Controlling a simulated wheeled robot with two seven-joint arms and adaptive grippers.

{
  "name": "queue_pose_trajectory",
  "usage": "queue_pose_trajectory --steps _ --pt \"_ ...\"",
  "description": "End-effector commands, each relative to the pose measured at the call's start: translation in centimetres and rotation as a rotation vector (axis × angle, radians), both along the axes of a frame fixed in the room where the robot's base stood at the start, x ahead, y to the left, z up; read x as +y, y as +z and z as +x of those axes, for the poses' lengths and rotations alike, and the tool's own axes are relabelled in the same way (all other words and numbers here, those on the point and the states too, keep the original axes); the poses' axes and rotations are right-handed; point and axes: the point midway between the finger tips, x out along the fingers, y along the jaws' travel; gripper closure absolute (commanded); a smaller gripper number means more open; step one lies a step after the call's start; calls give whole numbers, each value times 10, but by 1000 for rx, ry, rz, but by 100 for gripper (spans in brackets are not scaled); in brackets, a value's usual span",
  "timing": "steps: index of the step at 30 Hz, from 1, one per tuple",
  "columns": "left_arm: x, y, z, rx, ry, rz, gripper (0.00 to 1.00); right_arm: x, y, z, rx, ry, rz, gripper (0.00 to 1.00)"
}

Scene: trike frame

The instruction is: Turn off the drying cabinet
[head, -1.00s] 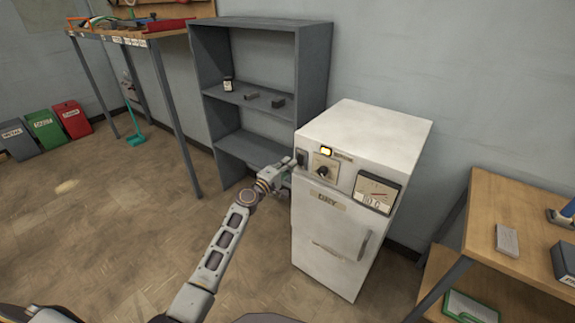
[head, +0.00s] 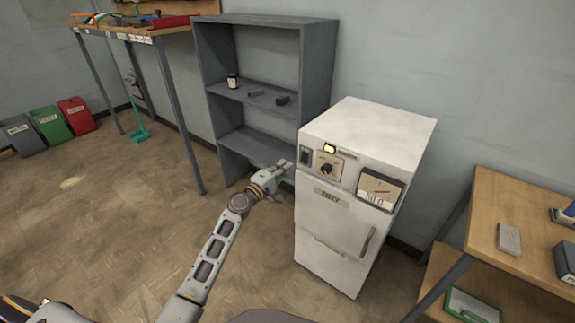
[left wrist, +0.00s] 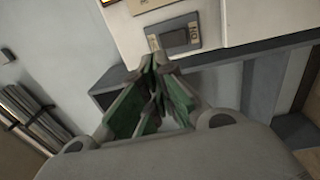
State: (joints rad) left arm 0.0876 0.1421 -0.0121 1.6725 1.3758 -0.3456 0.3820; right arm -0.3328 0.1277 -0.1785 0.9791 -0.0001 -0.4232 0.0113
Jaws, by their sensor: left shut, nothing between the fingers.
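The white drying cabinet (head: 345,135) stands against the wall. On its front panel are a dark switch (head: 305,156) at the left, a lit amber lamp (head: 329,149), a black knob (head: 326,169) and a dial gauge (head: 380,190). My left gripper (head: 285,166) is shut and empty, just left of and below the switch, apart from it. In the left wrist view the gripper's green-sided fingers (left wrist: 158,85) point towards the switch on its grey plate (left wrist: 178,37). I cannot tell the switch's position. My right gripper is not in view.
A grey shelf unit (head: 232,60) stands close to the left of the cabinet, with small items on it. A wooden workbench (head: 483,215) is at the right. Coloured bins (head: 50,124) and a tall table are at the left. The floor in front is open.

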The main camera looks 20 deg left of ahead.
Motion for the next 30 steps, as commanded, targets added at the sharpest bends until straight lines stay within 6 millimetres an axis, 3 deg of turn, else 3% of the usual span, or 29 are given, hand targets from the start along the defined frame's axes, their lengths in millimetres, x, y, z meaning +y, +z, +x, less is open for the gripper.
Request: queue_pose_trajectory --steps 5,15,30 --pt "7 2 -17 0 1 2 100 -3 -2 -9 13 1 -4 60" --pt "16 5 -43 1 1 1 100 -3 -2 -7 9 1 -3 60" --pt "19 7 -50 0 1 1 100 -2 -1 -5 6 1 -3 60"
